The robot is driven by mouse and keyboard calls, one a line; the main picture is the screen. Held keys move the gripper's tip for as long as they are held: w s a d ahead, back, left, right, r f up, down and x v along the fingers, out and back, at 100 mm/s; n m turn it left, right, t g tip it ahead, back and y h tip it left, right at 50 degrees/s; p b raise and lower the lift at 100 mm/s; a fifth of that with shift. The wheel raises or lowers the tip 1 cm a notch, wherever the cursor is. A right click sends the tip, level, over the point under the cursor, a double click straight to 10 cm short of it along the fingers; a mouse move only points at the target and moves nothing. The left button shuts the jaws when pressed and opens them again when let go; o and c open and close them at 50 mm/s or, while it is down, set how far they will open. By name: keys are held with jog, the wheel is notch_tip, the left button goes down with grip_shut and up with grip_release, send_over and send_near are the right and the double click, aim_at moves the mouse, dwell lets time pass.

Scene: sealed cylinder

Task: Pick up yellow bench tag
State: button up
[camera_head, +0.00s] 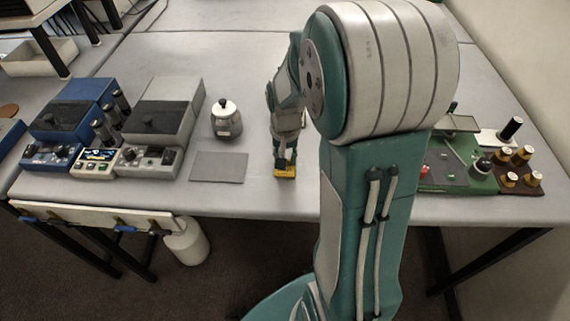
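A small yellow block (286,173), which looks like the yellow bench tag, is near the front edge of the grey bench (244,197). My gripper (282,162) points down and is right at the yellow block, covering its far part. The fingertips are small and dark here, so I cannot tell whether they are open or shut on it, or whether the block rests on the bench or is lifted.
A grey flat plate (219,167) and a lidded metal pot (226,119) are left of my gripper. Blue (75,112) and grey (160,120) machines stand further left. A green board (452,167) and several spools (521,157) are at the right. My arm hides part of the bench.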

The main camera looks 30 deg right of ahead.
aim_at(292, 174)
jog(key=r, duration=0.3)
jog(key=shift+s+r, duration=0.2)
jog(key=shift+r, duration=0.15)
jog(key=s+a+r, duration=0.1)
jog(key=s+r, duration=0.8)
jog(key=s, duration=0.4)
jog(key=shift+s+a+r, duration=0.15)
jog(key=shift+s+a, duration=0.15)
jog(key=shift+a, duration=0.1)
